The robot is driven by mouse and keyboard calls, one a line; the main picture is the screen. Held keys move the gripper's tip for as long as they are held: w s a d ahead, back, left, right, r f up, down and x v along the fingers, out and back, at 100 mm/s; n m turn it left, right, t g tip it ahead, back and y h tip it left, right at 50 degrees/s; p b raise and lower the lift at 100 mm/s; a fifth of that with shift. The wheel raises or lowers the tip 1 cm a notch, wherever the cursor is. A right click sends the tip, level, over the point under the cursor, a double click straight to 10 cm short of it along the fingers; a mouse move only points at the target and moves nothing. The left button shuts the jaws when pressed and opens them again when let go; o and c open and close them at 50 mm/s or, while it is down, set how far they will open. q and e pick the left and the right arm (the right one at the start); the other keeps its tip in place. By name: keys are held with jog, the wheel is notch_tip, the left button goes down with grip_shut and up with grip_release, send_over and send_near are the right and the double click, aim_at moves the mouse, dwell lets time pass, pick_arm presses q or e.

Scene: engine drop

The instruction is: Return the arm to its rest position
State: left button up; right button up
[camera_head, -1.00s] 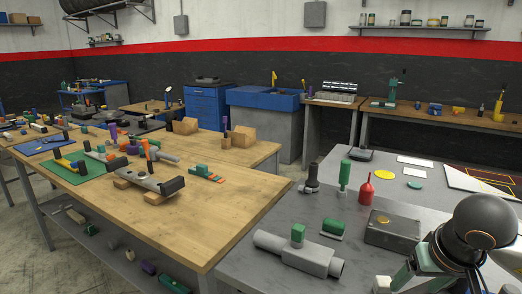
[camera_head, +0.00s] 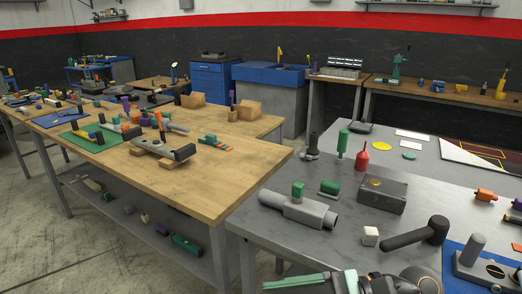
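One of my arms, which looks like my right, shows at the bottom edge. Its gripper (camera_head: 305,283) has a pale green part pointing left and lies low in front of the grey table (camera_head: 262,229). The frame cuts it off, so I cannot tell whether its fingers are open or shut, and I see nothing held in it. My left gripper is not in view.
The grey table holds a grey pipe part (camera_head: 318,212), a metal box (camera_head: 382,193), a red bottle (camera_head: 362,158), a white cube (camera_head: 370,236) and a black-handled tool (camera_head: 410,236). A wooden table (camera_head: 220,175) stands left.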

jog(key=w+d+m+t+y, duration=0.1)
jog(key=w+d+m+t, duration=0.15)
jog(key=m+t, duration=0.7)
jog(key=w+d+m+t+y, duration=0.1)
jog(key=w+m+t, duration=0.3)
jog(key=m, duration=1)
jog(key=w+d+f+m+t+h+p, duration=0.1)
jog(key=d+f+m+t+h, duration=0.35)
jog(key=f+m+h, duration=0.85)
jog(key=s+d+f+m+g+h, duration=0.1)
jog(key=s+f+m+g, duration=0.3)
jog(key=f+m, duration=0.5)
jog(key=s+d+f+m+g+h, duration=0.1)
jog(key=s+d+f+m+g, duration=0.3)
jog(key=s+f+m, duration=0.5)
jog(key=shift+s+d+m+h+p, duration=0.3)
jog(key=shift+m+h+p, duration=0.1)
jog(key=shift+m, duration=0.05)
